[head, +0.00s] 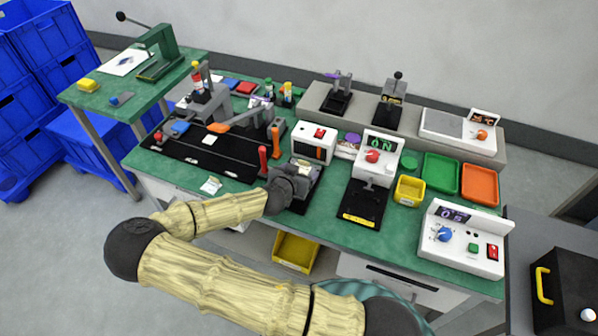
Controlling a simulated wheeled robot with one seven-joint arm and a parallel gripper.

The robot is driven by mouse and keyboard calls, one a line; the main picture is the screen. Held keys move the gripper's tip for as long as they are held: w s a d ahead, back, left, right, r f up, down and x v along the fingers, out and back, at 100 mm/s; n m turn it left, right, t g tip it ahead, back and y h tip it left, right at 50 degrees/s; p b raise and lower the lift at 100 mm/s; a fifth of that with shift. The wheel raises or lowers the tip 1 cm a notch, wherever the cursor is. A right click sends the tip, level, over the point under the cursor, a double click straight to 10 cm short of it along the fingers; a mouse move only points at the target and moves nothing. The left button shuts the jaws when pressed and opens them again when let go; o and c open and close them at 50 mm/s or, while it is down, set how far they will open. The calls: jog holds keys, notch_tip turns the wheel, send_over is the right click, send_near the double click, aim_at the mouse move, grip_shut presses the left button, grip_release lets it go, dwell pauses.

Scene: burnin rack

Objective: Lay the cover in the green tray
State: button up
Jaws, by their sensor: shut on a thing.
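The green tray (440,174) lies on the right part of the green bench, left of an orange tray; it looks empty. My gripper (301,172) is at the middle of the bench, left of and apart from the green tray. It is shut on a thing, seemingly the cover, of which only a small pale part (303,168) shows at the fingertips. My wrist and the gripper body hide most of it and the spot beneath. I cannot tell whether it is lifted or touching a fixture.
A white box with a red button (315,142), a display unit on a black base (375,157) and a yellow bin (408,190) stand between my gripper and the green tray. The orange tray (480,184) is beside it. A control box (463,238) stands in front.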

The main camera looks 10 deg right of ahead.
jog(key=shift+f, duration=0.2)
jog(key=o, duration=1)
jog(key=b+v, duration=0.1)
jog(key=v, duration=1.6)
jog(key=shift+s, duration=0.3)
jog(key=shift+s+f, duration=0.1)
jog(key=shift+f, duration=0.1)
